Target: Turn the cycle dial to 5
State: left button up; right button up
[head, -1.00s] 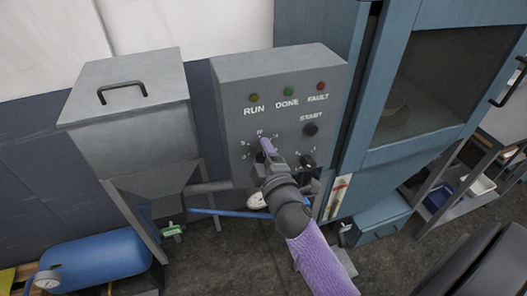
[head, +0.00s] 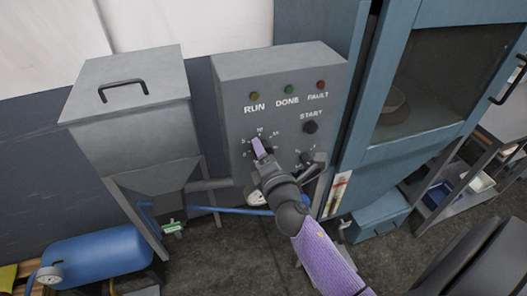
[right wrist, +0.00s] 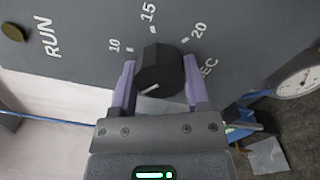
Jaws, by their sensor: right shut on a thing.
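A grey control panel (head: 235,95) carries two black dials. My right gripper (head: 261,148) is at the left dial, its purple fingers on either side of it. In the right wrist view my right gripper (right wrist: 160,82) is shut on this black dial (right wrist: 160,66), which has a white pointer line toward the lower left of the picture. The printed marks 10, 15, 20 and part of SEC show around it; no 5 shows in that view. My left gripper is not in view.
RUN, DONE and FAULT lamps and a black START button (head: 310,127) sit higher on the panel. A grey hopper (head: 130,110) stands left, a blue cabinet (head: 345,150) right. A round gauge (right wrist: 297,82) and blue hose lie below the panel.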

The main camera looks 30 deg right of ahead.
jog(key=shift+n, duration=0.4)
jog(key=o, duration=1.3)
jog(key=b+v, duration=0.1)
jog(key=v, duration=0.9)
jog(key=shift+d+b, duration=0.1)
jog(key=shift+b, duration=0.3)
jog(key=shift+f, duration=0.1)
